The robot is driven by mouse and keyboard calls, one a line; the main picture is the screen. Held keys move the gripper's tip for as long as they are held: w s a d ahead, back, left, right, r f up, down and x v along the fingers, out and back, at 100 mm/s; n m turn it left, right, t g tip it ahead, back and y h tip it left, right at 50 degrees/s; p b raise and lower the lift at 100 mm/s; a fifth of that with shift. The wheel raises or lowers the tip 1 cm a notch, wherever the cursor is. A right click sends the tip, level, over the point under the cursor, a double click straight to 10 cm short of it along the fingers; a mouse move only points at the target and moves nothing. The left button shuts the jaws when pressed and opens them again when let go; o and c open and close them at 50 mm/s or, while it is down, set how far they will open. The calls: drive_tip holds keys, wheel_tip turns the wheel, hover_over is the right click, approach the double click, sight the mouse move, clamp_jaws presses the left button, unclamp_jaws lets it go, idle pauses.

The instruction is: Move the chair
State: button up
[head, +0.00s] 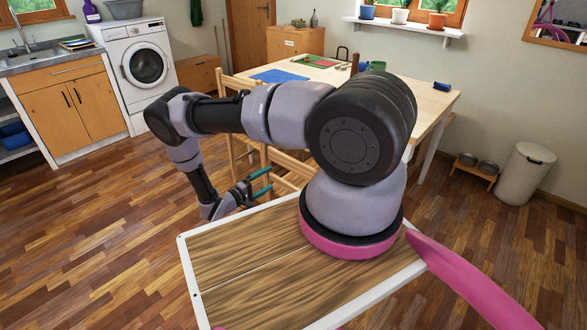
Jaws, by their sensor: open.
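A light wooden chair (283,183) stands at the near left side of the wooden table (436,93). My arm hides much of it; a tall back post (226,88) and several lower bars show. My gripper (267,181) has two green fingers and is open. It is low, at the left of the chair's lower bars. The fingers point right and overlap the bars in the picture; I cannot tell whether they touch.
A washing machine (143,62) and a wooden cabinet (77,108) stand at the back left. A pale bin (524,175) and a pet bowl stand (475,170) are at the right. The wooden floor (90,230) at left is clear.

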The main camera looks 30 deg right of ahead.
sight(293, 167)
drive_tip(key=shift+n+t, duration=0.3)
drive_tip(key=shift+t, duration=0.2)
drive_tip(key=x, duration=0.5)
drive_tip(key=f+x, duration=0.1)
drive_tip(key=x, duration=0.4)
drive_tip(key=f+x, duration=0.1)
drive_tip(key=x, duration=0.5)
drive_tip(key=shift+s+d, duration=0.25)
drive_tip(key=shift+s, duration=0.05)
drive_tip(key=shift+f, duration=0.1)
clamp_jaws()
